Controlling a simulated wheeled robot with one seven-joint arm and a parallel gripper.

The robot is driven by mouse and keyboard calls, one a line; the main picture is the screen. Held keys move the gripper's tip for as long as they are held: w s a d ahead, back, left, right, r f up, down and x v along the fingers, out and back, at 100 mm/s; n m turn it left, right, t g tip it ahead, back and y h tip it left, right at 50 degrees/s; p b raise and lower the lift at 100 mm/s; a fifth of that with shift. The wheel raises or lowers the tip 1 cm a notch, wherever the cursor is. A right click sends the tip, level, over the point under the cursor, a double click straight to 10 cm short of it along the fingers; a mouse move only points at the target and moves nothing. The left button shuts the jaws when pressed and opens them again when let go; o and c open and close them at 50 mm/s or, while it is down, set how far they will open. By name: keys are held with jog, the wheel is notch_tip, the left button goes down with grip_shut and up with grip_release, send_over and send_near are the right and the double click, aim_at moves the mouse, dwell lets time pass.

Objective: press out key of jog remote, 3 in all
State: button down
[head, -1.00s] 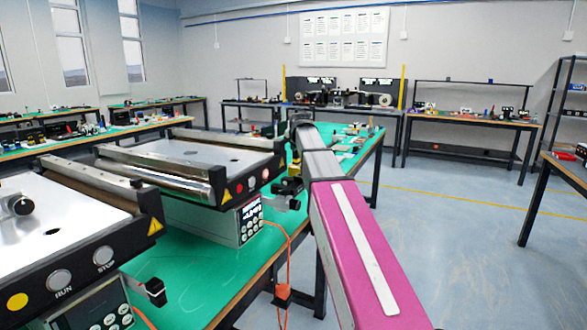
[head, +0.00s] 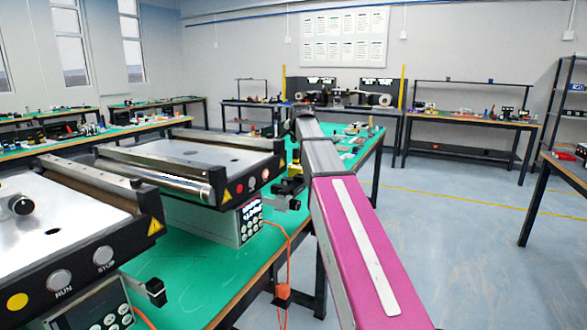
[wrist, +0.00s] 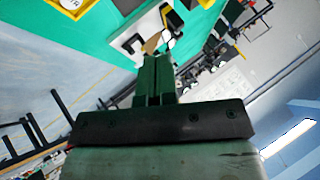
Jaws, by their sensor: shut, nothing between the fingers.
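I cannot pick out the jog remote or its out key with certainty. In the wrist view my gripper (wrist: 157,62) is shut, with its two dark green fingers together and nothing visible between them. A white and black object (wrist: 128,32) with a tan part lies just beyond the fingertips on the green bench top. The fingers cover part of that area, and I cannot tell whether they touch anything. In the head view my arm hides most of the spot where the gripper works. A small yellow and black item (head: 293,170) shows beside the arm.
Two mini conveyors stand on the green bench (head: 190,280): a near one (head: 75,265) with RUN and STOP buttons and a farther one (head: 195,165). The farther one has a keypad control box (head: 249,222). An orange cable (head: 289,262) hangs off the bench edge. Floor at right is clear.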

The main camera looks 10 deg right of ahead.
aim_at(295, 167)
jog(key=shift+f, duration=4.15)
jog(key=shift+f, duration=0.2)
jog(key=shift+f, duration=0.25)
jog(key=shift+f, duration=0.4)
jog(key=shift+r, duration=0.85)
jog(key=shift+r, duration=2.5)
